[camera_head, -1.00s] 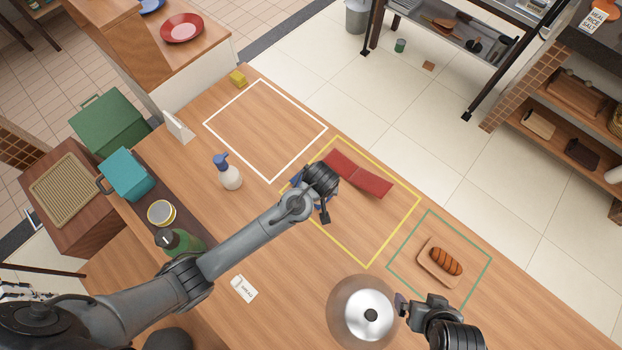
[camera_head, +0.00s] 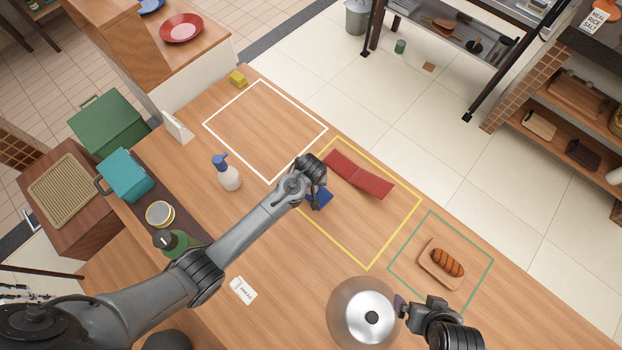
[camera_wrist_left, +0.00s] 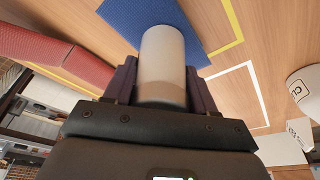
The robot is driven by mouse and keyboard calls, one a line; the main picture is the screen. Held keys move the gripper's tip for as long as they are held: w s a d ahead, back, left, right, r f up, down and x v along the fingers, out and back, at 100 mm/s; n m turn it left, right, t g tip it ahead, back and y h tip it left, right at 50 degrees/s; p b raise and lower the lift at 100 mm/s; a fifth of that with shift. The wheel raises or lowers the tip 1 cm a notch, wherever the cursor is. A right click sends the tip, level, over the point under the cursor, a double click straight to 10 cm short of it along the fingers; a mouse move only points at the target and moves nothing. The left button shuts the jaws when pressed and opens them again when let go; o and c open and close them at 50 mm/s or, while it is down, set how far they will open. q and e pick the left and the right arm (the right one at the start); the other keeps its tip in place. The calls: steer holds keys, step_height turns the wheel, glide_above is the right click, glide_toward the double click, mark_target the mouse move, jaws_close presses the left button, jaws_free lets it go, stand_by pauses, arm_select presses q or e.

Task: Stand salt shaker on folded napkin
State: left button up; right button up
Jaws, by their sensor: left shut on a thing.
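My left gripper (camera_head: 310,184) is over the left part of the yellow outline. In the left wrist view (camera_wrist_left: 160,82) its two fingers are shut on a pale, cylindrical salt shaker (camera_wrist_left: 163,60). The shaker's far end overlaps a flat blue square cloth (camera_wrist_left: 130,20), which looks like the folded napkin. I cannot tell whether the shaker touches it. In the head view the blue cloth (camera_head: 321,199) shows partly under my gripper, which hides the shaker. My right gripper (camera_head: 402,306) is beside a metal dome; its jaw opening is unclear.
A red folded strip (camera_head: 358,175) lies right of the blue cloth. A spray bottle (camera_head: 228,174) stands to the left. The metal dome (camera_head: 368,312) and a tray with a sausage-like item (camera_head: 443,263) are at lower right. The white outline (camera_head: 265,130) encloses bare wood.

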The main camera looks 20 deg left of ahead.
arm_select(q)
steer(key=shift+f, duration=0.1)
steer(key=o, duration=1.1)
